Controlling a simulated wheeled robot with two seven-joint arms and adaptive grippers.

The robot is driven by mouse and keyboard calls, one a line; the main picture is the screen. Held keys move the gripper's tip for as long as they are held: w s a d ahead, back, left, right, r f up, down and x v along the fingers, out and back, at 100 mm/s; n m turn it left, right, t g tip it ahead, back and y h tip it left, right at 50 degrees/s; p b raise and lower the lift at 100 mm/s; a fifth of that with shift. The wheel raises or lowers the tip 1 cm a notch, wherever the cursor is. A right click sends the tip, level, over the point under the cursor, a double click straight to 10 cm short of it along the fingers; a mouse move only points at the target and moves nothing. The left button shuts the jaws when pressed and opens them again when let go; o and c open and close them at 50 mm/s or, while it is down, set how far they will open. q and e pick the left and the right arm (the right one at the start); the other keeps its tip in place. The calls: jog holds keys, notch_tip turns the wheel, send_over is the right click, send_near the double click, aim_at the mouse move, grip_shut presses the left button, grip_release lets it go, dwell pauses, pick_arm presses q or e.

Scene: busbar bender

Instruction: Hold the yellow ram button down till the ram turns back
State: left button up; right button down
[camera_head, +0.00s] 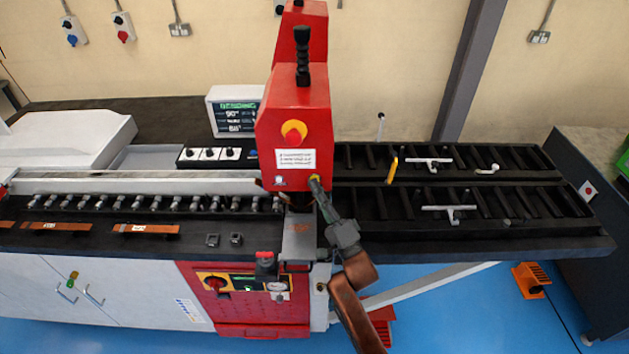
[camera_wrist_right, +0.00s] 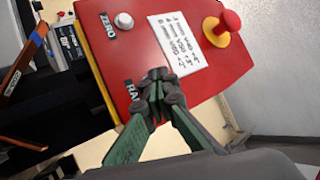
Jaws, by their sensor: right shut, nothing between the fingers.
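The red ram head (camera_head: 292,112) of the bender stands in the middle of the head view. A bit of yellow, the ram button (camera_head: 314,178), shows at the head's lower right corner, at the tips of my right gripper (camera_head: 318,187). In the right wrist view my right gripper (camera_wrist_right: 156,78) is shut and empty. Its tips meet the red panel (camera_wrist_right: 190,88) beside a partly covered label starting "RA". They hide the button there, so I cannot see how far it is pressed. My left gripper is in neither view.
A red stop button on a yellow collar (camera_wrist_right: 226,24) and a white ZERO button (camera_wrist_right: 124,20) share the panel. The lit display (camera_head: 234,112) stands behind, its text small. Labelled copper bars (camera_head: 147,229) lie at left. Slatted black tables (camera_head: 480,203) extend right.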

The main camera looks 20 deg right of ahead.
jog(key=shift+s, duration=0.15)
dwell(0.4)
jog(key=shift+s+a+p, duration=0.25)
jog(key=shift+s+p, duration=0.25)
jog(key=shift+s, duration=0.2)
jog(key=s+p, duration=0.1)
jog(key=s, duration=0.1)
jog(key=s+a+p, duration=0.1)
jog(key=s, duration=0.1)
jog(key=shift+s+a, duration=0.2)
jog(key=shift+s, duration=0.2)
